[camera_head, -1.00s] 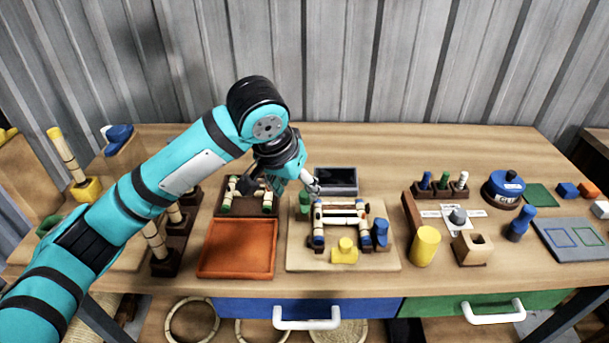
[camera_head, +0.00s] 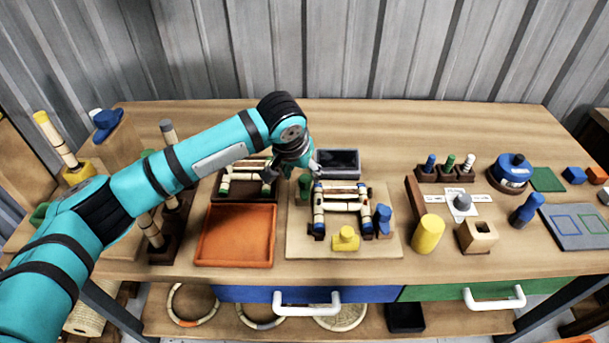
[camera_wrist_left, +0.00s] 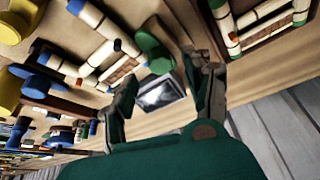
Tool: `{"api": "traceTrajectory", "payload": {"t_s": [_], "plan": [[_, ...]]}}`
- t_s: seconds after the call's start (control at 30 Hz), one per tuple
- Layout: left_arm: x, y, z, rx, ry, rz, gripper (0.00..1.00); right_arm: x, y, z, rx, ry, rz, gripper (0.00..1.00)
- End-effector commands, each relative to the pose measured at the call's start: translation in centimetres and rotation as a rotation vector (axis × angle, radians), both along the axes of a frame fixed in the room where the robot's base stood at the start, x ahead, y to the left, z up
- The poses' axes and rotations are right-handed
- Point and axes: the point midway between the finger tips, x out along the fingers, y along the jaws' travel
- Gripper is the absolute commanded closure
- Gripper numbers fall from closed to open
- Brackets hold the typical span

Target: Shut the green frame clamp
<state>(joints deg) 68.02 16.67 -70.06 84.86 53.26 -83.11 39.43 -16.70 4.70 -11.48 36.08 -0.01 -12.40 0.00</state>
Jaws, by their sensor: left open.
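The green frame clamp (camera_head: 304,186) stands at the back left corner of the pale board (camera_head: 300,248), beside the rattan frame (camera_head: 342,207). It also shows in the left wrist view (camera_wrist_left: 152,48) as a green knob. My left gripper (camera_head: 292,171) is over the back edge of the board, close to the clamp. In the left wrist view the left gripper (camera_wrist_left: 160,72) has its fingers apart with nothing held, and the green clamp appears just beyond the fingertips. I cannot tell whether a finger touches it. My right gripper is not in view.
A blue clamp (camera_head: 382,220) and a yellow clamp (camera_head: 345,239) stand at the board's right and front. A dark box (camera_head: 338,163) stands behind. A second frame in a dark tray (camera_head: 243,212) and an orange tray (camera_head: 236,236) lie to the left.

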Motion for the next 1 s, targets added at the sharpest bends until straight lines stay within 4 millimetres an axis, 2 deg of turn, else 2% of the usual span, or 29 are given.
{"api": "traceTrajectory", "payload": {"t_s": [0.07,0.23,0.47,0.63,1.0], "plan": [[0.5,-0.1,-1.3,0.003,0.001,0.002,0.48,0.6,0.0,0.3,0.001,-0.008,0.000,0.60],[1.2,-0.5,-3.1,0.001,0.000,0.001,0.48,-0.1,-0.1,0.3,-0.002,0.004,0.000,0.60],[1.5,-0.6,-3.9,0.000,-0.001,0.000,0.48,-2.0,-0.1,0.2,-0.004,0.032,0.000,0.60],[1.5,-0.6,-3.9,0.000,-0.001,0.000,0.48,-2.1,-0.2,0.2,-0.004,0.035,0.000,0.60],[1.5,-0.6,-3.8,0.000,-0.001,0.000,0.97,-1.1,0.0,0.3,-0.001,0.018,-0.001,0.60]]}}
